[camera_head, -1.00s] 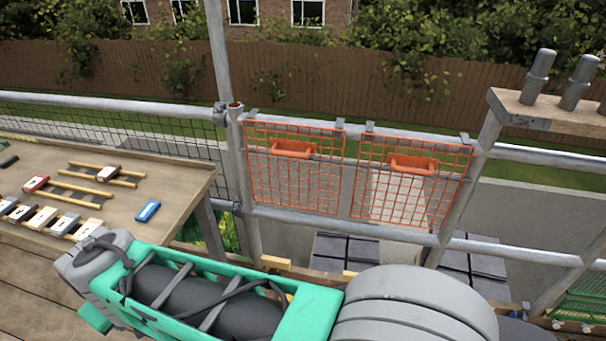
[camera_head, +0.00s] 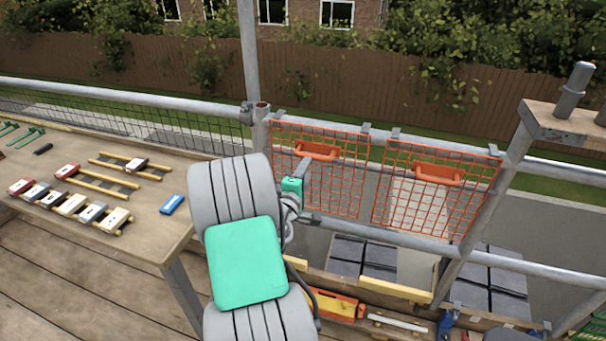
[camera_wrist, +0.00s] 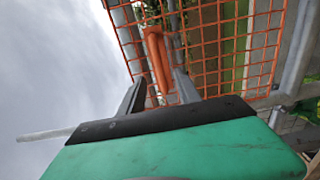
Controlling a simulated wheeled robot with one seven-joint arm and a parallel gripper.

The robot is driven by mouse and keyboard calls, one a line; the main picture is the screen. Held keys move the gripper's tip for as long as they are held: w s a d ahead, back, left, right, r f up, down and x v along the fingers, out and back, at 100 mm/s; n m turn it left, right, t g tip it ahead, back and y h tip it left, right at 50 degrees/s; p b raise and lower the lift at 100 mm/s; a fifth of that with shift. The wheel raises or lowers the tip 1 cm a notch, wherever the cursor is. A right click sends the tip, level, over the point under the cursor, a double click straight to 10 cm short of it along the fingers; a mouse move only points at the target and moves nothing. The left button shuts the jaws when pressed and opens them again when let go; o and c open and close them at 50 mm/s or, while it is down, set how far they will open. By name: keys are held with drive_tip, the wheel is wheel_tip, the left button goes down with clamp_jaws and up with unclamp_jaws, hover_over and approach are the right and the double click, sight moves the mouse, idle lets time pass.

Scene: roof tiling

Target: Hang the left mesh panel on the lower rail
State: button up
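The left mesh panel (camera_head: 345,187), an orange wire grid with an orange handle (camera_head: 316,151), hangs by grey hooks from the upper rail (camera_head: 390,139). The lower rail (camera_head: 400,239) runs below the panels. My gripper (camera_head: 302,170) is in front of the left panel's left part, and my arm hides its lower left corner. In the wrist view my gripper (camera_wrist: 158,82) is open, its two grey fingers pointing at the mesh. The orange handle (camera_wrist: 158,60) shows between and beyond the fingertips. I cannot tell whether they touch it.
A second orange mesh panel (camera_head: 440,195) hangs to the right. An upright post (camera_head: 260,135) stands just left of the left panel. A wooden table (camera_head: 120,215) with several small blocks is at the left. Dark tile stacks (camera_head: 362,255) lie below the lower rail.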

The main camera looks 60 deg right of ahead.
sight(313, 155)
drive_tip(key=d+p, duration=0.1)
drive_tip(key=d, duration=0.1)
drive_tip(key=w+d, duration=0.1)
drive_tip(key=d, duration=0.2)
drive_tip(key=d+p, duration=0.1)
drive_tip(key=d, duration=0.2)
drive_tip(key=shift+w+p, duration=0.15)
drive_tip(key=shift+p, duration=0.15)
drive_tip(key=shift+c, duration=0.6)
clamp_jaws()
drive_tip(key=shift+r, duration=0.15)
drive_tip(key=shift+r+p, duration=1.95)
drive_tip(key=shift+r, duration=0.6)
drive_tip(key=shift+f, duration=0.1)
